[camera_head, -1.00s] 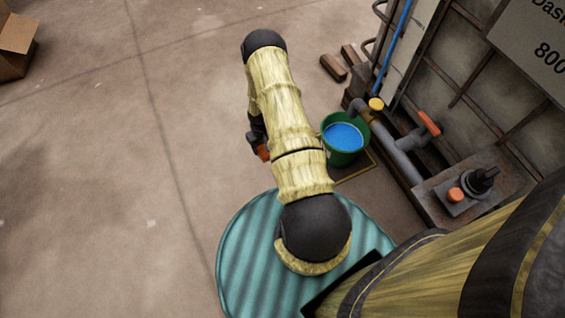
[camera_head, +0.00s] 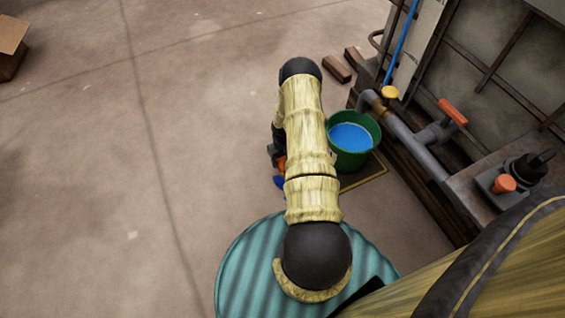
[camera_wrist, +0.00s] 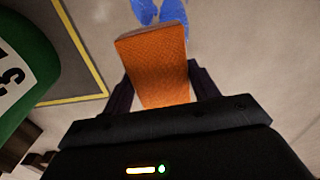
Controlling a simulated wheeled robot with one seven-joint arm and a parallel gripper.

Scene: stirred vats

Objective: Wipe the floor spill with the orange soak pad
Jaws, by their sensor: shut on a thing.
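The orange soak pad (camera_wrist: 158,66) is held between the fingers of my gripper (camera_wrist: 162,88) in the wrist view. In the head view, a bit of the orange pad (camera_head: 282,165) shows beside my arm, with my gripper (camera_head: 276,155) mostly hidden by the arm. The blue spill (camera_wrist: 160,10) lies on the floor just beyond the pad's far edge in the wrist view. A small blue part of the spill (camera_head: 279,182) shows just below the gripper in the head view. I cannot tell whether the pad touches the floor.
A green bucket (camera_head: 352,158) of blue liquid stands right of my arm on a yellow-edged mat (camera_head: 374,174). Its side (camera_wrist: 28,58) is close at left in the wrist view. Grey pipe (camera_head: 410,140) and a caged vat (camera_head: 500,70) stand at right. The floor at left is open.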

